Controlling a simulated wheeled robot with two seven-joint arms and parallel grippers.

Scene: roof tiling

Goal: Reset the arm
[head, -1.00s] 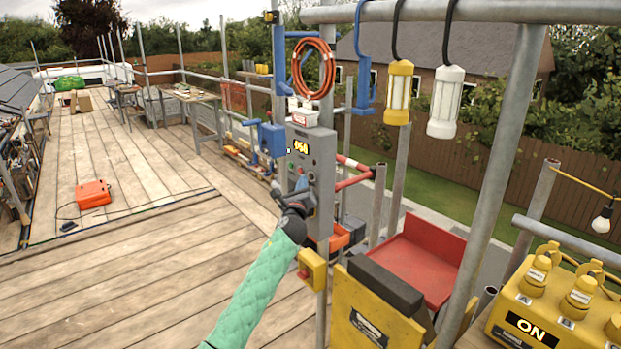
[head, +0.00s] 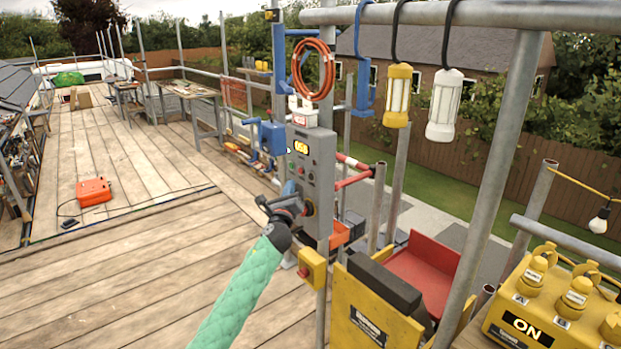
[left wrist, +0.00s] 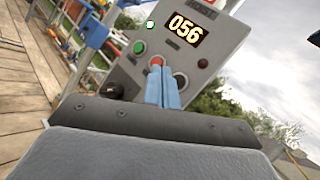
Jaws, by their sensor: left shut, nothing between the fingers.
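My left gripper (head: 289,188) is in front of a grey control box mounted on the scaffold. Its green-sleeved arm comes up from the bottom of the head view. In the left wrist view its blue fingers (left wrist: 163,84) are together with nothing between them. The control box (head: 322,165) has a lit display, which reads 056 in the left wrist view (left wrist: 184,30). A green button (left wrist: 139,47), a red button (left wrist: 156,62) and a black knob (left wrist: 112,89) are on its face. The fingertips overlap the red button's lower edge in that view; I cannot tell whether they touch. My right gripper is not in view.
A yellow hoist platform with a red tray (head: 425,270) stands right of the box. A small yellow box (head: 312,268) is on the post below. A yellow power unit (head: 545,315) reads ON. Scaffold poles surround these. The plank deck (head: 150,270) at left is largely clear.

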